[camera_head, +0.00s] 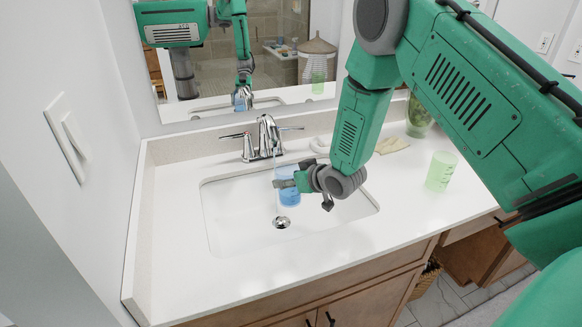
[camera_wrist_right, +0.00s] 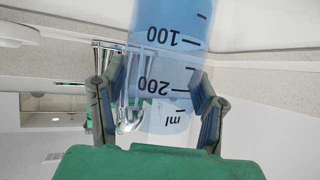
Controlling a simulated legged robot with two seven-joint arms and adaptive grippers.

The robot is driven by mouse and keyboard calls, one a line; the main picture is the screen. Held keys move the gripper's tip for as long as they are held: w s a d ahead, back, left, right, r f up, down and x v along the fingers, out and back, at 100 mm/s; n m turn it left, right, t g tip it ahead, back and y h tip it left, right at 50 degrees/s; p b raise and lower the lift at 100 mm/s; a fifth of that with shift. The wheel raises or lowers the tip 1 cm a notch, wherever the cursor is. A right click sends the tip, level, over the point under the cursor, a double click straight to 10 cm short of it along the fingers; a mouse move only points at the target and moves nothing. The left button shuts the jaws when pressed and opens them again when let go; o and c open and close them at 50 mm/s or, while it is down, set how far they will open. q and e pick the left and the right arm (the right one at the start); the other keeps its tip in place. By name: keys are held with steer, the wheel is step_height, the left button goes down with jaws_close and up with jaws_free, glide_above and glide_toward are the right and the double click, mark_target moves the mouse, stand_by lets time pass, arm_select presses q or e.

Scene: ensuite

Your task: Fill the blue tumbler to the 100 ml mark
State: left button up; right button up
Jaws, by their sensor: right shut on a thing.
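The blue tumbler (camera_head: 290,197) is held over the sink basin, under the faucet (camera_head: 267,136). A thin pale stream shows below the spout, reaching the tumbler. My right gripper (camera_head: 287,183) is shut on the tumbler, with one finger on each side. In the right wrist view the tumbler (camera_wrist_right: 172,22) shows 100 and 200 marks and "ml" between the fingers (camera_wrist_right: 155,82). Deeper blue fills the part at the top of that view and ends close to the 100 mark; the exact level is hard to tell. My left gripper is not in view.
The white sink (camera_head: 232,215) with its drain (camera_head: 281,222) lies below. A green tumbler (camera_head: 441,171) stands on the counter at right, with a folded cloth (camera_head: 391,145) and a green vase (camera_head: 418,118) behind. A mirror is at the back. The left counter is clear.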

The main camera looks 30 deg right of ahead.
steer(key=s+r+p, duration=0.3)
steer(key=r+p, duration=0.6)
steer(key=r, duration=0.2)
steer(key=shift+s+a, duration=0.4)
steer(key=shift+f, duration=0.1)
stand_by(0.3)
